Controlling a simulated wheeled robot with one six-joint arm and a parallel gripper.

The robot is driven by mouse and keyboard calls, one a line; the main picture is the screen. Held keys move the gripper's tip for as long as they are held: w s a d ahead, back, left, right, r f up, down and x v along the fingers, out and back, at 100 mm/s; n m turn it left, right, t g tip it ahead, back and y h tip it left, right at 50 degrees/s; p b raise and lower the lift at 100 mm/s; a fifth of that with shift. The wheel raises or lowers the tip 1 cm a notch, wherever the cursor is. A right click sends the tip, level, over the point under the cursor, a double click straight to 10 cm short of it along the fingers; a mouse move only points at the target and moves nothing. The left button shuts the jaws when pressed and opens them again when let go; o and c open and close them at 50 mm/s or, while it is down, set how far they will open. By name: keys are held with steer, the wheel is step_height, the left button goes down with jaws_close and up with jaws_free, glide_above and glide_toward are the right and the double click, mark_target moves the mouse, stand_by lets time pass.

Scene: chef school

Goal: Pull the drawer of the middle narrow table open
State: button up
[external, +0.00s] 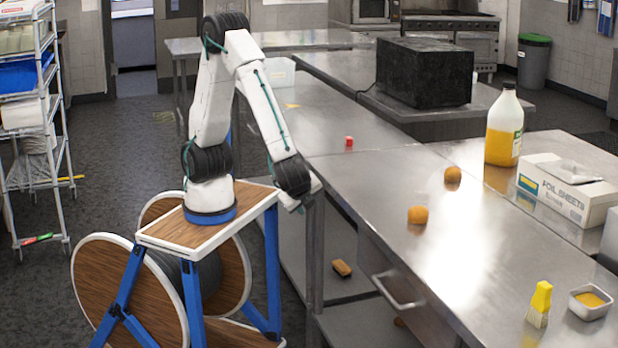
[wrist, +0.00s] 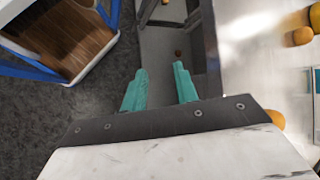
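The metal table (external: 350,195) runs along the right side of the external view. A drawer (external: 375,262) with a bar handle (external: 398,292) sits under its near edge. I cannot tell whether the drawer is fully shut. My gripper (external: 303,203) hangs beside the table's left edge, farther back than the handle and apart from it. Its fingers are hard to make out there. In the wrist view my gripper (wrist: 160,82) shows two teal fingers spread apart with nothing between them. I cannot make out the handle in the wrist view.

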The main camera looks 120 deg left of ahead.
steer(key=w+d+f+m+t+y, duration=0.2)
steer(key=w+d+f+t+y, duration=0.15)
steer(key=w+f, duration=0.45)
steer(key=t+h, duration=0.1)
steer(key=t, duration=0.9)
glide_toward(385, 289)
steer(key=f+x, duration=0.1)
steer(key=x, duration=0.2)
steer(key=shift+m+g, duration=0.25)
steer(key=shift+m, duration=0.15)
steer(key=x, duration=0.7)
steer(key=shift+w+d+r, duration=0.15)
steer(key=shift+r, duration=0.1)
steer(key=shift+c, duration=0.3)
jaws_close()
